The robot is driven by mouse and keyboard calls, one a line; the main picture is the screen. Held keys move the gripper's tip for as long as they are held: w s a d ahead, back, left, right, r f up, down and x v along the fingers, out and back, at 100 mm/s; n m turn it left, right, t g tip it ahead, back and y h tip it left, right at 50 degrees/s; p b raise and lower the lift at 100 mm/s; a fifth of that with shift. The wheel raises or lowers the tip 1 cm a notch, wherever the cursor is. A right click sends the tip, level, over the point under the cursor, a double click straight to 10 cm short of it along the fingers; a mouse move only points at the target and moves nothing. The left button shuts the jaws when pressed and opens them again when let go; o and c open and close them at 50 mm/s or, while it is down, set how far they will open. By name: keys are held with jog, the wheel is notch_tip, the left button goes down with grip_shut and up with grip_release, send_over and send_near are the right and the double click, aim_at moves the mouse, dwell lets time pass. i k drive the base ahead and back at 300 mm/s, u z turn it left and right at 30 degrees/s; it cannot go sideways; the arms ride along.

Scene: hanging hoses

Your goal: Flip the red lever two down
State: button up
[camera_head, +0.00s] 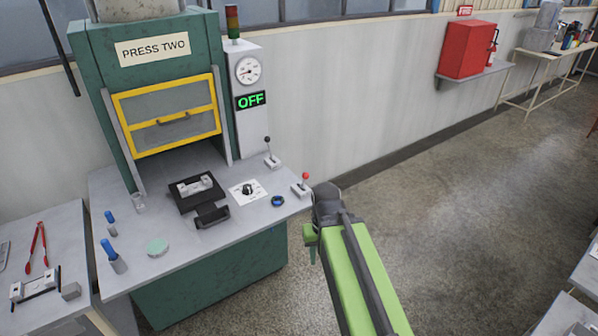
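A small lever with a red knob (305,177) stands on a pale base at the right edge of the PRESS TWO bench (170,258). Its stick points up. My arm, green and black, comes in from the bottom right and ends just right of and below this lever, apart from it in the picture. A small green and dark part at the arm's end, likely my gripper (311,240), shows beside the bench's right side. Its fingers are too small and hidden to tell open from shut.
A black-knobbed lever (268,152) stands behind the red one. A dial plate (248,192), blue ring (278,201) and black fixture (197,190) lie on the bench. The panel sign (251,100) reads OFF. The floor (440,190) to the right is clear.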

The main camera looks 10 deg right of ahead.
aim_at(305, 176)
jog(key=i, duration=0.8)
jog(key=z, duration=0.25)
jog(key=k, duration=0.55)
jog(key=u, duration=1.25)
jog(key=i, duration=0.6)
